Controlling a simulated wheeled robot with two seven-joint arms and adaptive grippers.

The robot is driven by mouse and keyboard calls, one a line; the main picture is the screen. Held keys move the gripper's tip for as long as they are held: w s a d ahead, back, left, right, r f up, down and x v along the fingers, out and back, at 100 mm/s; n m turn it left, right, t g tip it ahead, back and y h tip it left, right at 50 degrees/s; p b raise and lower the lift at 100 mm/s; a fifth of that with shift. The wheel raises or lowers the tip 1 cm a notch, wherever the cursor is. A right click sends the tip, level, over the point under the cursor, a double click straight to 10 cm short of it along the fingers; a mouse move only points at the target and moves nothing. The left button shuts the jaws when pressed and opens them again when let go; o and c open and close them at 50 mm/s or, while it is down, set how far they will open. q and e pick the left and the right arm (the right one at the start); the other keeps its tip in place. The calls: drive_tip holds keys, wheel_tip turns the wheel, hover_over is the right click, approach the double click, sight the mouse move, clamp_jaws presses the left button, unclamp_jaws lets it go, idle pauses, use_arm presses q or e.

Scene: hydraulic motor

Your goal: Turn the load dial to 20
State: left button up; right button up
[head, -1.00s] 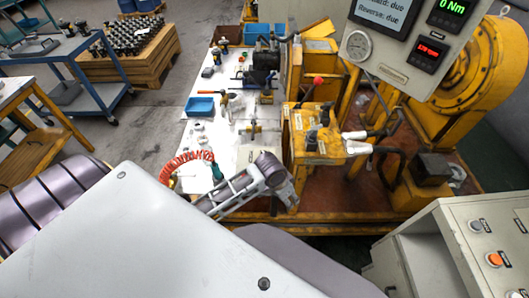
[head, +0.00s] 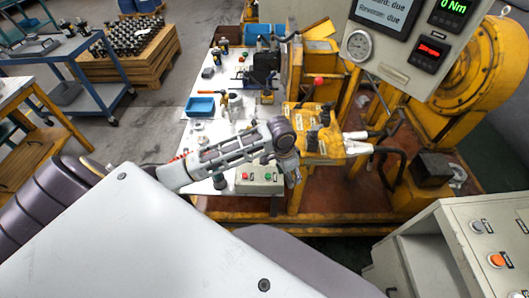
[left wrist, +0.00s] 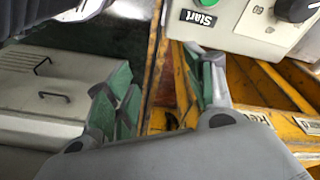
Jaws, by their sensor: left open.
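The load dial appears to be the black knob (left wrist: 297,9) at the top right corner of the left wrist view, partly cut off. It sits on a beige control box (left wrist: 258,38) beside a "Start" label (left wrist: 198,18); its setting is not readable. In the head view, a beige box with small buttons (head: 259,188) stands at the table's front edge, and no dial can be made out there. My left gripper (head: 292,176) is just right of this box. In the left wrist view its green-padded fingers (left wrist: 163,95) are apart and empty. My right gripper is out of view.
The yellow test stand (head: 318,145) with a red-knobbed lever (head: 318,81) is right of the box. A display panel (head: 395,62) hangs above it. Tools and a blue tray (head: 200,106) lie on the white table. A grey cabinet (head: 455,240) stands front right.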

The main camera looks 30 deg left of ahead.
use_arm(q)
drive_tip(key=w+a+r+n, duration=0.1)
drive_tip(key=w+a+r, duration=0.1)
drive_tip(key=a, duration=0.3)
drive_tip(key=w+a+r+n+g, duration=0.1)
drive_tip(key=w+a+r, duration=0.2)
drive_tip(key=a+r, duration=0.1)
drive_tip(key=w+a+r+y, duration=0.1)
drive_tip(key=w+a+r, duration=0.1)
drive_tip(key=a, duration=0.5)
drive_tip(key=shift+w+r+n, duration=0.35)
drive_tip(key=shift+r+n, duration=0.05)
drive_tip(key=shift+r, duration=0.05)
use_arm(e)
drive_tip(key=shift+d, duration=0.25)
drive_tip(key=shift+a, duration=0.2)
use_arm(q)
drive_tip(key=shift+s+d+f, duration=0.1)
drive_tip(key=shift+d+f, duration=0.1)
drive_tip(key=shift+f, duration=3.25)
drive_tip(key=shift+d+f, duration=0.2)
drive_tip(key=shift+f, duration=3.25)
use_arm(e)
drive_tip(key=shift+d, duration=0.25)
use_arm(q)
drive_tip(key=c, duration=1)
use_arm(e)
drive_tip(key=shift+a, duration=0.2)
